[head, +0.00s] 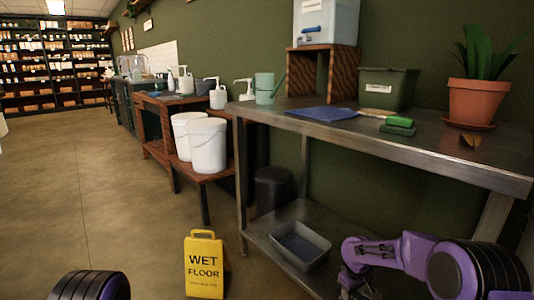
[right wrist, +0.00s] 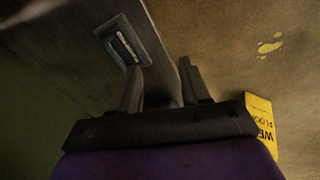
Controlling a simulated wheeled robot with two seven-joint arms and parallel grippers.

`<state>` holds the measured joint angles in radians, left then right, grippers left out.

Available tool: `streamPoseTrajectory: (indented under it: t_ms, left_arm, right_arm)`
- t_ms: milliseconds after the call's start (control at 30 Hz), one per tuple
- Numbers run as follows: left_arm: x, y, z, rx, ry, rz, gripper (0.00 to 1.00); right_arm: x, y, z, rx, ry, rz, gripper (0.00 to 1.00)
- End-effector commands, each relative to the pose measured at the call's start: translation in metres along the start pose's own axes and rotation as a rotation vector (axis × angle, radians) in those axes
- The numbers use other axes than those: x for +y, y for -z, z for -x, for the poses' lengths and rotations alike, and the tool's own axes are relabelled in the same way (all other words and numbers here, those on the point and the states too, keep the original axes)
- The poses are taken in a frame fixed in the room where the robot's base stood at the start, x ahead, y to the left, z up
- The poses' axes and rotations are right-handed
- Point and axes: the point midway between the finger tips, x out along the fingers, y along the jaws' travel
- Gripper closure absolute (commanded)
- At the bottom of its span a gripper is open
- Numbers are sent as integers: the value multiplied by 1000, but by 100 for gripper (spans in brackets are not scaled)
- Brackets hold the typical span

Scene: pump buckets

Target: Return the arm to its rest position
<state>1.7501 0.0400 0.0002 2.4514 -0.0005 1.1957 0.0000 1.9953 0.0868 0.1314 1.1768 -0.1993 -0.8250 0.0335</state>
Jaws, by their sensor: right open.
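My right arm comes in at the lower right of the head view, its purple forearm in front of the steel table's (head: 440,155) lower shelf. Its hand is largely out of sight there, at the bottom edge. In the right wrist view my right gripper (right wrist: 160,82) is open, its two dark fingers apart with nothing between them. A grey tray (head: 300,245) lies on the lower shelf left of the arm; it also shows in the wrist view (right wrist: 122,47), beyond the fingers. Only a dark rounded part of my left arm shows at the bottom left; my left gripper is out of view.
A yellow wet floor sign (head: 204,265) stands in front of the table and shows in the wrist view (right wrist: 262,118). White buckets (head: 208,146) stand on a low wooden shelf. A teal mug (head: 265,88), blue cloth (head: 322,113) and potted plant (head: 477,100) are on the tabletop. Floor at left is clear.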

Motion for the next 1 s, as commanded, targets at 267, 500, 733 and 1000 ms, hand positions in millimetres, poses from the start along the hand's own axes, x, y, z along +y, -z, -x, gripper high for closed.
streamPoseTrajectory:
  t_ms: [267, 500, 733, 1000]
  left_arm:
    - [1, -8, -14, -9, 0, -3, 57]
    - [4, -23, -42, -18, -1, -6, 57]
    - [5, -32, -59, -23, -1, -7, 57]
    - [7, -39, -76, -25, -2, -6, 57]
  right_arm:
    - [-81, -35, -83, 249, 142, -345, 54]
    - [-136, -180, -153, 364, 85, -823, 54]
    - [-153, -302, -156, 327, -69, -1014, 54]
    - [-176, -390, -153, 186, -146, -1035, 54]
